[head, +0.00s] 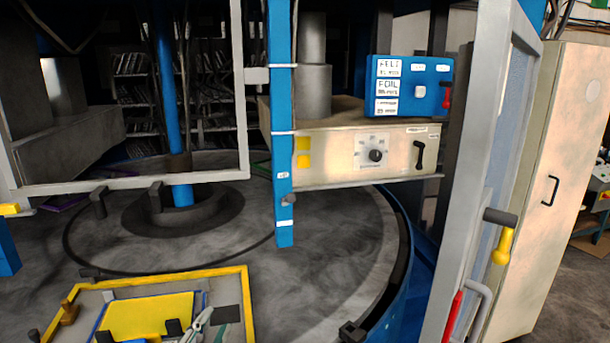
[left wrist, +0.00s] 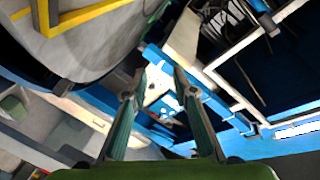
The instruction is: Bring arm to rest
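My left gripper (head: 203,320) shows small at the bottom of the head view, its pale grey-green fingers in front of the right side of a yellow plate. In the left wrist view its two long fingers (left wrist: 160,76) stand apart with nothing held between them. Beyond the fingertips is a pale panel with blue parts, seen tilted. Whether the gripper touches anything in the head view cannot be told. Most of my left arm is out of the head view. My right gripper shows in neither view.
The yellow plate (head: 146,315) lies inside a yellow-edged frame (head: 247,292) on the round grey table (head: 320,245). A blue post (head: 282,150), a beige control box (head: 335,158) and a blue switch box (head: 433,75) stand behind. A grey door (head: 472,170) with a yellow handle (head: 502,245) bounds the right.

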